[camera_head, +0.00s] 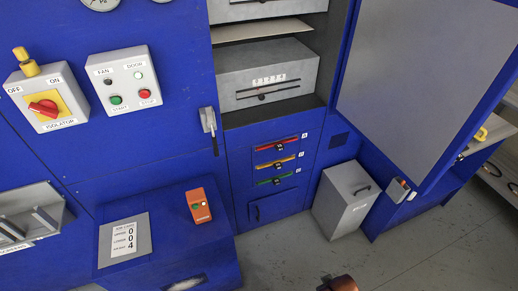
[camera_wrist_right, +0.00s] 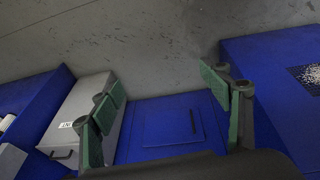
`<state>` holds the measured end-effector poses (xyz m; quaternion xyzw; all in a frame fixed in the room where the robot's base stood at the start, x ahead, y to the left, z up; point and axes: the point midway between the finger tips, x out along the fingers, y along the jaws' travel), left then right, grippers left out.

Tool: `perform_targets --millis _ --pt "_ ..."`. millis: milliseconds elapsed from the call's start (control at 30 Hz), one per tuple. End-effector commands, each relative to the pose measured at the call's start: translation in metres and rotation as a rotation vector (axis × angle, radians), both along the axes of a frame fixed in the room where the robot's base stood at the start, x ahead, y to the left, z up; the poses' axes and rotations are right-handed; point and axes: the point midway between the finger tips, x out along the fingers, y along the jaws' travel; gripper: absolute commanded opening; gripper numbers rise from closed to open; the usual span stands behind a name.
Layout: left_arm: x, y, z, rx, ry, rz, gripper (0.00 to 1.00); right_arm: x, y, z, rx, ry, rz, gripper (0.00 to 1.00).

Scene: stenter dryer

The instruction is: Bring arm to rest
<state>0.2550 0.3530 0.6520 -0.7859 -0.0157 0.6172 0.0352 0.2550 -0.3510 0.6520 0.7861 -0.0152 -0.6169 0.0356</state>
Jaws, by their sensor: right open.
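My right gripper (camera_wrist_right: 163,98) shows in the right wrist view with its two green-padded fingers spread wide apart. It is open, and nothing is between the fingers. Beyond it are the bare floor and the blue lower front of the dryer (camera_wrist_right: 165,125). The gripper touches nothing that I can see. In the head view neither gripper can be made out. My left gripper is in no view.
The blue dryer door (camera_head: 425,85) stands open at the right. A grey bin (camera_head: 342,203) stands on the floor beside the cabinet. An orange box (camera_head: 199,206) and a counter plate (camera_head: 124,240) sit on the blue ledge.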

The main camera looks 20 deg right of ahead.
Motion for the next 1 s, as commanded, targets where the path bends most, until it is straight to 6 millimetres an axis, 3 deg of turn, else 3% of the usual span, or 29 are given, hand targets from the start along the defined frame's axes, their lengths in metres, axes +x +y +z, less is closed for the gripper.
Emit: perform_targets --millis 267,467,600,800,1000 --pt "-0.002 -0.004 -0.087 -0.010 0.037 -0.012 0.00 -0.002 0.004 -0.087 0.010 0.037 0.012 0.70" --pt "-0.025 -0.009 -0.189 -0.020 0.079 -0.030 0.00 -0.025 0.009 -0.189 0.020 0.080 0.029 0.70" --pt "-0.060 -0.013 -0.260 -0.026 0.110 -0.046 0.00 -0.060 0.013 -0.260 0.025 0.111 0.044 0.70" --pt "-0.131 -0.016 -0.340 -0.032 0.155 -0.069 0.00 -0.131 0.016 -0.340 0.032 0.156 0.067 0.70" --pt "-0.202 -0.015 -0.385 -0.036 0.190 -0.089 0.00 -0.203 0.015 -0.385 0.035 0.191 0.087 0.70"
